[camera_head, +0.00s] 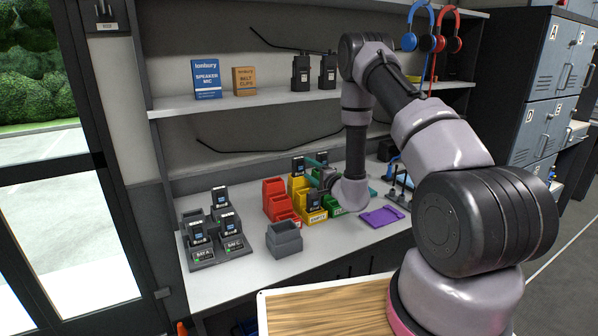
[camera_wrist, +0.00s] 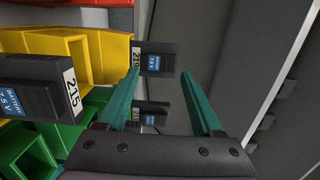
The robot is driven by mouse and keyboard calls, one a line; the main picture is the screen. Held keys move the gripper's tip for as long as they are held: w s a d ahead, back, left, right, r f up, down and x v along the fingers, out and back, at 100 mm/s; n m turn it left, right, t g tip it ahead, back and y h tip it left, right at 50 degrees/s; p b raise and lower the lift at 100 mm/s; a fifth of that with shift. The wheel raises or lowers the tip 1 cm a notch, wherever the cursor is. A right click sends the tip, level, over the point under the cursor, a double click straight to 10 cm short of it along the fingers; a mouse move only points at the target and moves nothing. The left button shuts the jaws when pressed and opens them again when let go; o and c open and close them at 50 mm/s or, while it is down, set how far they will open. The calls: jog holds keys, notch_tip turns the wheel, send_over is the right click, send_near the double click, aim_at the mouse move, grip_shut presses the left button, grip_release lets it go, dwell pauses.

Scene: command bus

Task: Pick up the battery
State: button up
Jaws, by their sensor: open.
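My gripper (camera_wrist: 159,74) is open, with its two teal fingers apart and nothing held between them. In the wrist view a black battery (camera_wrist: 155,59) with a blue label shows at the fingertips; whether it lies between or beyond them I cannot tell. A second battery (camera_wrist: 150,116) shows lower, partly behind the left finger. A third, marked 215 (camera_wrist: 38,88), is at the left by a yellow bin (camera_wrist: 60,42). In the head view my gripper (camera_head: 311,170) is over the bins, near batteries (camera_head: 298,165) and (camera_head: 314,198). Which battery is meant is unclear.
A charger (camera_head: 205,255) with several batteries stands at the left of the counter. Red bins (camera_head: 280,207), a grey bin (camera_head: 284,240), a green bin (camera_head: 334,206) and a purple tray (camera_head: 382,216) are nearby. A shelf (camera_head: 230,103) with radios (camera_head: 301,74) hangs above.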

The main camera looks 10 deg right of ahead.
jog(key=shift+x, duration=1.2)
grip_shut()
jog(key=shift+r, duration=0.1)
notch_tip(320, 180, up, 10)
